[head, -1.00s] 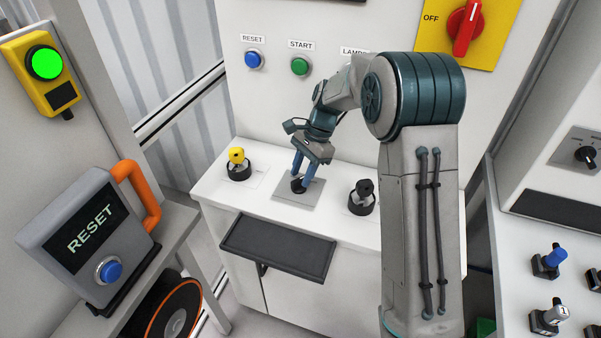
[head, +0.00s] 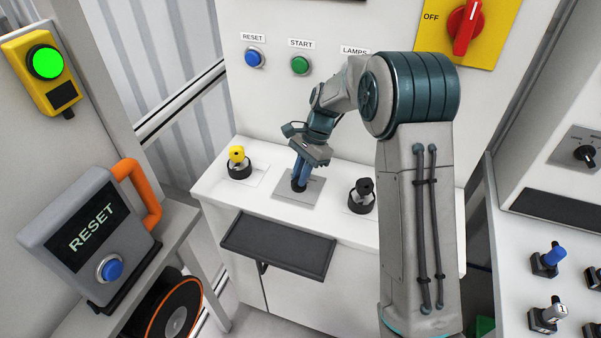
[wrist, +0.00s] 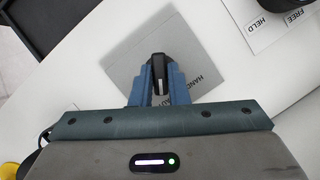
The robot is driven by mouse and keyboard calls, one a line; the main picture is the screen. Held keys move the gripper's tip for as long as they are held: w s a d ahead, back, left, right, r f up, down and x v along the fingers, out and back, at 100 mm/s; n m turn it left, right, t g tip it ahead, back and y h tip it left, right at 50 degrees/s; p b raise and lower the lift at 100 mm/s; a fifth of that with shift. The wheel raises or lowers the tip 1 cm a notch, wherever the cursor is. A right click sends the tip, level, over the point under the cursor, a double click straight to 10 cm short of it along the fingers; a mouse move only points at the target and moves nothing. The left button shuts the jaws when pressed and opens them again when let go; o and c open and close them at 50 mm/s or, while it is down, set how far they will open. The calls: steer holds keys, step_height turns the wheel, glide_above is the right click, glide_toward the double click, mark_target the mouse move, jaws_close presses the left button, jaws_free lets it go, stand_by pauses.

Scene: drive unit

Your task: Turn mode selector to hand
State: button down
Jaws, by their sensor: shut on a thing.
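The mode selector is a black knob (wrist: 158,70) on a grey square plate (head: 286,192) on the white desk top. In the wrist view the plate carries lettering that reads HAND near its right side; other lettering is partly hidden by my fingers. My gripper (head: 299,186) points down over the plate. Its two blue fingers are shut on the knob, one on each side. The knob has a pale line along its top in the wrist view. In the head view my fingers hide most of the knob, so its heading is unclear there.
A yellow-topped switch (head: 238,160) stands left of the plate and a black-topped one (head: 362,194) right of it. A black tray (head: 278,246) juts from the desk front. RESET (head: 255,57) and START (head: 300,65) buttons sit on the panel behind.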

steer(key=n+h, duration=0.1)
steer(key=n, duration=0.2)
steer(key=n+g+p, duration=0.1)
steer(key=n, duration=0.2)
steer(key=shift+w+a+r+h, duration=0.1)
steer(key=shift+w+a+h, duration=0.1)
steer(key=shift+h, duration=0.2)
steer(key=n+h, duration=0.1)
steer(key=n, duration=0.3)
steer(key=shift+a+g+p, duration=0.1)
steer(key=shift+g+p, duration=0.2)
steer(key=shift+a+n+h, duration=0.1)
steer(key=shift+n+h, duration=0.7)
steer(key=shift+n, duration=0.8)
steer(key=c, duration=1.4)
jaws_free()
steer(key=b+v, duration=0.1)
steer(key=v, duration=1.2)
steer(key=shift+a+r, duration=0.2)
steer(key=shift+r, duration=0.15)
